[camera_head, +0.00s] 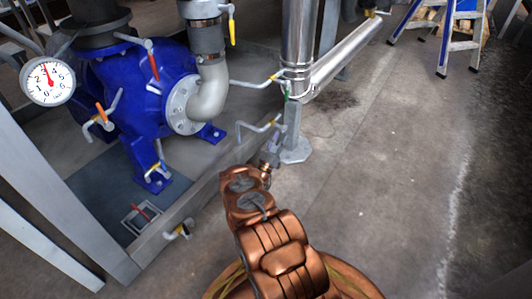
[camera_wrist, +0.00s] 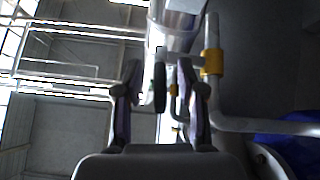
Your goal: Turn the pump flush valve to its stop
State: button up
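The blue pump (camera_head: 150,85) stands at the left in the head view, with several small lever valves on and around it. A red lever (camera_head: 154,66), an orange lever (camera_head: 101,112) and a yellow lever (camera_head: 233,31) show there; I cannot tell which one is the flush valve. My gripper (camera_head: 272,145) is small and partly hidden at the end of my copper arm, near a bent thin pipe (camera_head: 258,127). In the wrist view my gripper (camera_wrist: 161,75) has its fingers apart. A dark narrow upright piece (camera_wrist: 160,88) shows between them; contact is not clear.
A dial gauge (camera_head: 47,81) is at the far left. A shiny vertical pipe (camera_head: 298,40) with a slanting branch stands behind my gripper. A yellow-banded pipe (camera_wrist: 213,62) is right of the fingers in the wrist view. The floor at right is clear up to a stepladder (camera_head: 447,35).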

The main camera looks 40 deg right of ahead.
jog(key=s+a, duration=0.2)
jog(key=a, duration=0.9)
jog(key=shift+s, duration=0.2)
jog(key=shift+a, duration=0.1)
dwell(0.3)
